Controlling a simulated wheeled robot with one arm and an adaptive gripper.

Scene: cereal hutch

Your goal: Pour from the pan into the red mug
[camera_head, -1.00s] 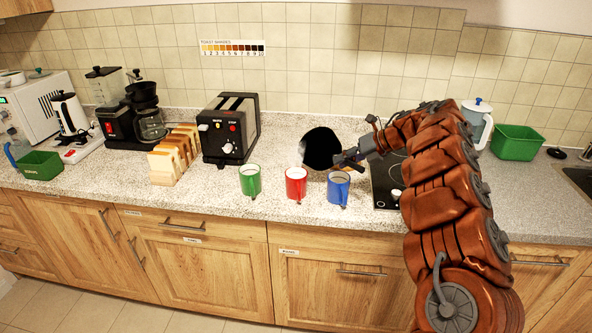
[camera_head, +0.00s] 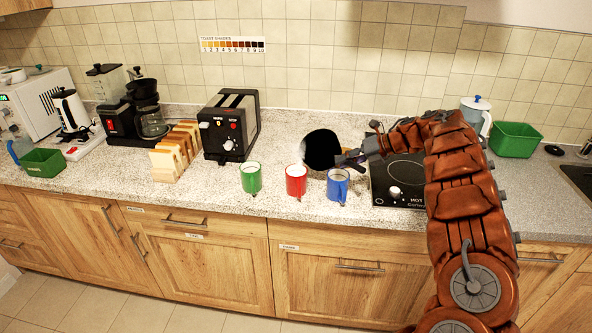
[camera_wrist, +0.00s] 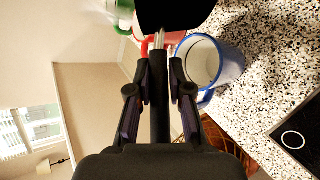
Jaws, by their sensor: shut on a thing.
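The dark pan (camera_head: 321,148) is held in the air above the counter, behind the mugs. It is tilted steeply, with a dark round face toward the head camera. Its contents cannot be made out. My gripper (camera_head: 350,160) is shut on the pan's handle (camera_wrist: 160,110), to the right of the pan. The red mug (camera_head: 296,184) stands upright on the counter, in front of the pan and slightly left. In the wrist view the red mug (camera_wrist: 142,45) is partly hidden by the pan (camera_wrist: 175,12) and my gripper (camera_wrist: 160,80).
A blue mug (camera_head: 338,188) stands close right of the red one, below my gripper. A green mug (camera_head: 250,180) stands to its left. The hob (camera_head: 400,195) is to the right, under my arm. A toaster (camera_head: 230,128) and toast rack (camera_head: 175,155) stand left.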

